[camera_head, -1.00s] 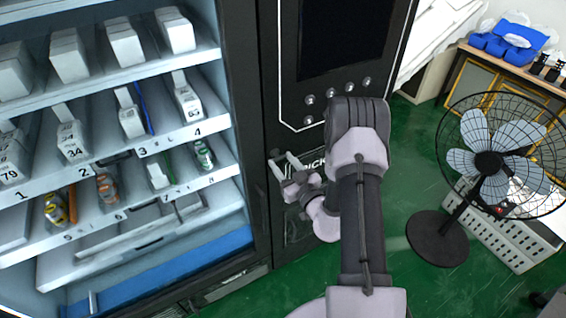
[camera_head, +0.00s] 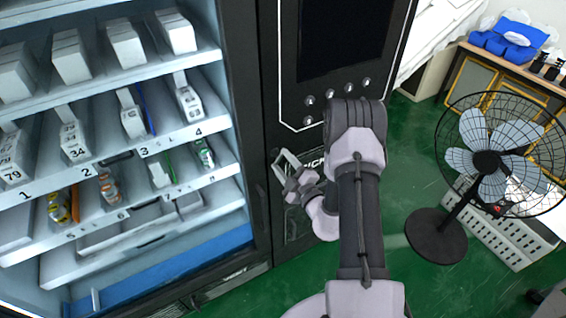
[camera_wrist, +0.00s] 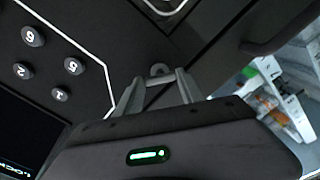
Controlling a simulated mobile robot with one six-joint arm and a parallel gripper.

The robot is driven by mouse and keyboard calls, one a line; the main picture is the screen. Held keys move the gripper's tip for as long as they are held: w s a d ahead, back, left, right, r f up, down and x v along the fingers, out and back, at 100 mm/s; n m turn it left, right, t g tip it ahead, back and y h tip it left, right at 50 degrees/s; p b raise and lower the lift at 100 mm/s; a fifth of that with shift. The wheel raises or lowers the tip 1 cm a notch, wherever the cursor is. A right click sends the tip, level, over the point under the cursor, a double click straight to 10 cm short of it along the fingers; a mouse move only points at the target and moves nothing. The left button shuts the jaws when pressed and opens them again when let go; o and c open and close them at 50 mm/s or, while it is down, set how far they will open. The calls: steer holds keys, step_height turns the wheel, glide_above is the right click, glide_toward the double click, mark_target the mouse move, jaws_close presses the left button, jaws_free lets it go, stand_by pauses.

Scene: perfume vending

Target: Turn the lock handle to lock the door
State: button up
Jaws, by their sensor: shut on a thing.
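The vending machine's dark door panel (camera_head: 268,100) stands at the centre of the head view, beside the glass front. My gripper (camera_head: 284,160) is at this panel, below the round buttons. In the wrist view its two grey fingers (camera_wrist: 158,80) reach to the panel on either side of a small grey lock handle (camera_wrist: 160,70) and are shut on it. Only the rounded top of the handle shows; the rest is hidden between the fingers. In the head view I cannot make the handle out apart from the fingertips.
Numbered buttons (camera_wrist: 32,36) and a dark screen (camera_head: 343,38) are on the panel above my gripper. A dark bar handle (camera_wrist: 282,32) shows at the right of the wrist view. A black fan (camera_head: 487,165) stands on green floor at the right. Shelves of goods are at the left.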

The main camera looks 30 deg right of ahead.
steer(key=n, duration=0.3)
steer(key=shift+n, duration=0.3)
steer(key=shift+n+b, duration=0.4)
steer(key=shift+n, duration=1.3)
steer(key=o, duration=1.4)
steer(key=shift+c, duration=0.2)
